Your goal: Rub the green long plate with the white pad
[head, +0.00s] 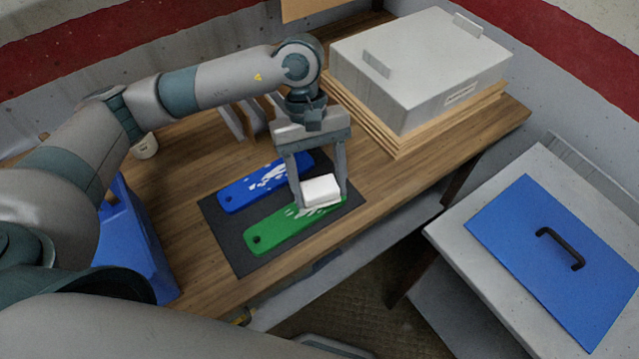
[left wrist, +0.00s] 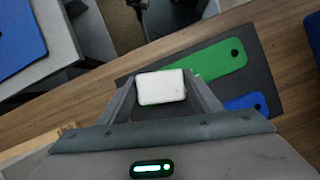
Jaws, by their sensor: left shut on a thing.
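The green long plate (head: 270,231) lies on a dark mat (head: 240,262) on the wooden table, with white marks near its right part. My left gripper (head: 320,199) is shut on the white pad (head: 321,190), over the right end of the green plate. The pad hides that end, and I cannot tell whether it touches the plate. In the left wrist view the white pad (left wrist: 161,87) sits between the fingers, and the green plate (left wrist: 222,60) runs out to the upper right from behind it. My right gripper is not in view.
A blue long plate (head: 240,193) with white marks lies beside the green one on the mat. A grey box (head: 420,75) on wooden boards stands at the back right. A blue container (head: 130,235) stands at the left. A blue panel with a handle (head: 530,240) lies on a grey cabinet at the right.

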